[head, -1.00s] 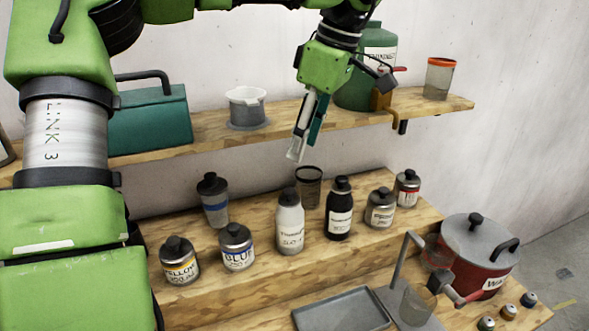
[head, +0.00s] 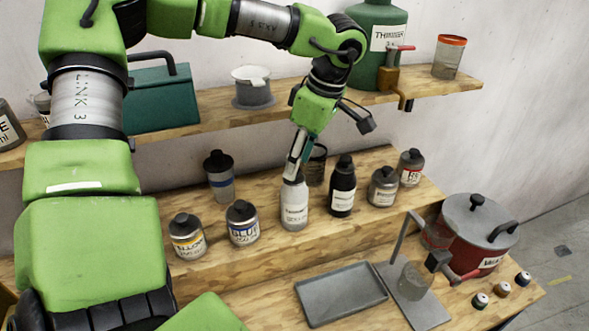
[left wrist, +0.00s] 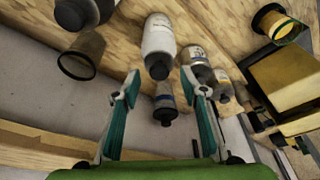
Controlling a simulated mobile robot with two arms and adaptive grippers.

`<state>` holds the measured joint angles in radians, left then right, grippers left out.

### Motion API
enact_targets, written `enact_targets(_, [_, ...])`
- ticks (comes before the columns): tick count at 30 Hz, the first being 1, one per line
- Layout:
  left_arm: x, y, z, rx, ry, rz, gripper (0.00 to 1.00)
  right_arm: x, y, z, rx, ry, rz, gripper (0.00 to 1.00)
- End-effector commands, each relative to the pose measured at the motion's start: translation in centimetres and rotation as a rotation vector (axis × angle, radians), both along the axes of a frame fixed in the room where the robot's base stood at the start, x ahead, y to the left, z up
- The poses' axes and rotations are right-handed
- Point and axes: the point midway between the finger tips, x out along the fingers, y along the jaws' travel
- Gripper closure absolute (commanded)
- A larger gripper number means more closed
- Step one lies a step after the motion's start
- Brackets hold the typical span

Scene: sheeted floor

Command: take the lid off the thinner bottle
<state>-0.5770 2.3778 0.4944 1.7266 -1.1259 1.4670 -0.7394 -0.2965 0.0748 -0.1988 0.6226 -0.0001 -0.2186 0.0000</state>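A white bottle (head: 294,205) with a dark cap (left wrist: 158,70) stands upright on the middle wooden step; its small label is hard to read. A large green jug (head: 377,55) whose label reads as thinner stands on the upper shelf, its top cut off. My left gripper (head: 293,165) reaches down over the white bottle, hiding its cap in the head view. In the left wrist view the gripper's two fingers (left wrist: 162,93) are apart with nothing held, and the white bottle (left wrist: 158,38) lies just beyond their tips. My right gripper is out of view.
A black bottle (head: 342,187) and a dark cup (head: 315,166) stand close right of the white bottle. A tray (head: 340,293) and red pot (head: 470,238) sit lower.

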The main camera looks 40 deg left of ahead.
Motion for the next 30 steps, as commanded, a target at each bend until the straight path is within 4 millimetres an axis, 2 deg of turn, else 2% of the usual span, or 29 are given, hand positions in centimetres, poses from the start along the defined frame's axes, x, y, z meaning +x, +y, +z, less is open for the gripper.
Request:
enact_targets(1, [-0.1,0.2,-0.3,-0.002,0.006,0.001,0.60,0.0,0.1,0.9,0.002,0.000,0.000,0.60])
enact_targets(6, [-0.2,0.6,-2.2,-0.001,0.001,0.001,0.60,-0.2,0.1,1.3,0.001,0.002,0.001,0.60])
enact_targets(13, [-0.2,0.6,-2.4,-0.001,-0.001,0.001,0.60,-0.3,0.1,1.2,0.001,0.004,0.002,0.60])
enact_targets(14, [-0.2,0.6,-2.4,-0.001,-0.001,0.001,0.66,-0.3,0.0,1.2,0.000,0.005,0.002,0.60])
enact_targets(15, [-0.2,0.6,-2.4,-0.001,-0.001,0.001,0.76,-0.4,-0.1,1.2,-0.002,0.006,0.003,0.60])
enact_targets(17, [-0.2,0.6,-2.4,-0.001,-0.001,0.001,0.80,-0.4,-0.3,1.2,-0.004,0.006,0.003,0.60])
enact_targets(19, [-0.2,0.6,-2.4,-0.001,0.000,0.001,0.92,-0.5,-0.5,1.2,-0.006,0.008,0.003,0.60])
enact_targets(30, [-0.2,0.6,-2.3,-0.001,0.002,0.001,0.91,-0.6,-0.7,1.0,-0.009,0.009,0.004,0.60])
